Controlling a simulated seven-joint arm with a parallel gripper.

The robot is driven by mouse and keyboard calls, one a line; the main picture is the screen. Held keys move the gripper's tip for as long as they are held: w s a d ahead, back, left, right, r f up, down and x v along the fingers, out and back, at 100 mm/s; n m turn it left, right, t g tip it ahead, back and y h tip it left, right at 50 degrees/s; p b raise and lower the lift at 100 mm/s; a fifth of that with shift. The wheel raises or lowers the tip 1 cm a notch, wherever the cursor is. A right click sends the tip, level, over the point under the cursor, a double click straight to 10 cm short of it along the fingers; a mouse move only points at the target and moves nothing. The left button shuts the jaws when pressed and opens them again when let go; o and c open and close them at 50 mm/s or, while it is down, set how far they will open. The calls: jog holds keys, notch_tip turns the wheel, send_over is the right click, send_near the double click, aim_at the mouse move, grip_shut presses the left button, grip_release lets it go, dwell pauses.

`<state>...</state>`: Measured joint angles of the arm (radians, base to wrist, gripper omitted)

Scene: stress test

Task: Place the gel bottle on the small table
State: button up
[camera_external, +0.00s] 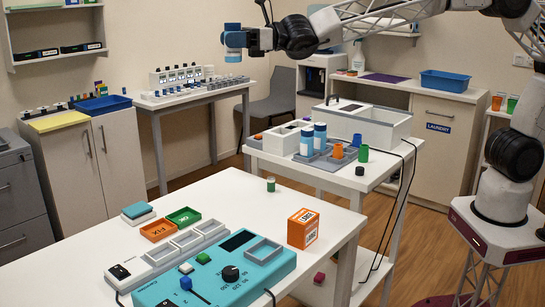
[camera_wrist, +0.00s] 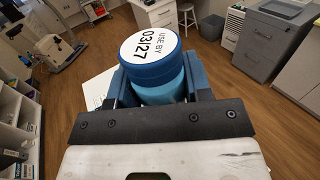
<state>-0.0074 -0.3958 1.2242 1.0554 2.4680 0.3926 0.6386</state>
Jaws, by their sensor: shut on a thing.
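My gripper (camera_external: 241,40) is raised in the air at the upper middle of the external view. It is shut on a blue bottle (camera_external: 232,54), taken to be the gel bottle. In the wrist view the bottle (camera_wrist: 155,62) has a white round top reading "USE BY 03/27" and sits between the blue fingers of my gripper (camera_wrist: 160,88). Its lower part is hidden there. A smaller white table (camera_external: 340,178) stands in the middle of the external view, and a larger white table (camera_external: 205,200) is in front. The frames do not label which is the small table.
The front table holds a teal control panel (camera_external: 215,272) and an orange box (camera_external: 303,228). A narrow bench (camera_external: 190,95) with small items stands behind.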

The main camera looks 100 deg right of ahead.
jog(key=s+d+r+m+h, duration=0.2)
jog(key=s+d+r+h, duration=0.2)
jog(key=s+r, duration=0.4)
jog(key=shift+d+r+m+t, duration=0.3)
jog(key=shift+d+r+m, duration=0.15)
jog(key=shift+r, duration=1)
jog(key=shift+d+f, duration=0.1)
dwell(1.5)
jog(key=s+d+f+n+y, duration=0.1)
jog(key=s+d+f, duration=0.5)
jog(key=s+f, duration=0.35)
jog(key=s+d+f, duration=0.6)
jog(key=s+f, duration=0.3)
jog(key=s, duration=0.1)
jog(key=s+a+f, duration=0.1)
jog(key=s+f, duration=0.6)
jog(key=s, duration=0.4)
jog(key=s+a+f+y, duration=0.1)
jog(key=s+a+f, duration=0.1)
jog(key=s+f, duration=0.5)
jog(key=s+a+f, duration=0.2)
jog(key=s+f, duration=0.5)
jog(key=s, duration=0.8)
jog(key=shift+s+a+f+n, duration=0.15)
jog(key=shift+s+a+n, duration=0.15)
jog(key=shift+n, duration=0.15)
